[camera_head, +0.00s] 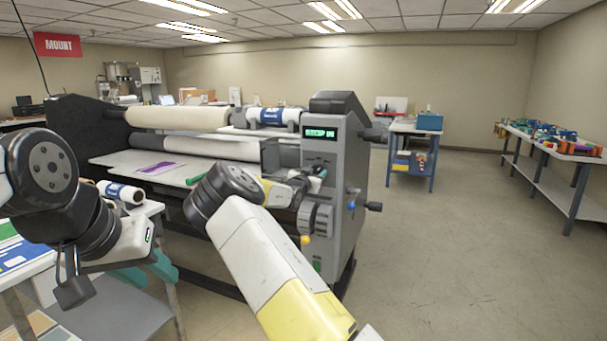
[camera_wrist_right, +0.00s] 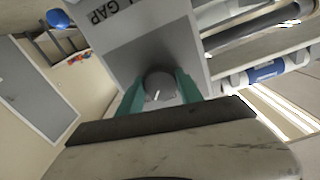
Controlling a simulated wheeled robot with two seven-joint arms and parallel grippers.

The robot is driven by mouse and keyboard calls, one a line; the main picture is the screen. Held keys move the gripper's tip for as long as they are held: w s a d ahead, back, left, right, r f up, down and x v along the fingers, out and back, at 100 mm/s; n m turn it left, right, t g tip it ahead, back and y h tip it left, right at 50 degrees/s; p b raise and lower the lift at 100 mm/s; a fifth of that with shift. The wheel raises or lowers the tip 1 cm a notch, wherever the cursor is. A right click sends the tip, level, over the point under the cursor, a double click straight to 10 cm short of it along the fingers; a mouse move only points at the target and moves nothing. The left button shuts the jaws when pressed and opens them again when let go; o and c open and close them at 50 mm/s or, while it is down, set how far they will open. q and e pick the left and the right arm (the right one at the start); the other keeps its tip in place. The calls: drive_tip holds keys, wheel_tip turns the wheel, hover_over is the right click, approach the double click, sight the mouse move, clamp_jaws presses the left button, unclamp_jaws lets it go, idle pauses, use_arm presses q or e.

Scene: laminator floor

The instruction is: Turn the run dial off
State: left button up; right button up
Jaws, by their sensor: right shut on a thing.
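The laminator's grey control column (camera_head: 335,215) stands at the centre, with a lit green display (camera_head: 321,133). In the right wrist view, a round dark grey dial (camera_wrist_right: 160,86) with a white pointer mark sits on a grey panel (camera_wrist_right: 150,45). Lettering ending in "GAP" is printed on that panel; I see no run label. My right gripper (camera_wrist_right: 159,92) is shut on the dial, one teal finger on each side. In the head view the right gripper (camera_head: 314,180) is at the column, and the dial is hidden. My left gripper (camera_head: 148,275) hangs at lower left, teal fingers apart, apparently empty.
A blue handle (camera_head: 374,206) and a yellow knob (camera_head: 305,240) stick out from the column. A side table (camera_head: 78,310) is by my left arm. A blue-legged cart (camera_head: 405,128) and a long bench (camera_head: 545,165) stand at right, with clear floor between.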

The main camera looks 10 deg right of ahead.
drive_tip(key=n, duration=0.4)
drive_tip(key=shift+n, duration=2.2)
drive_tip(key=o, duration=1.4)
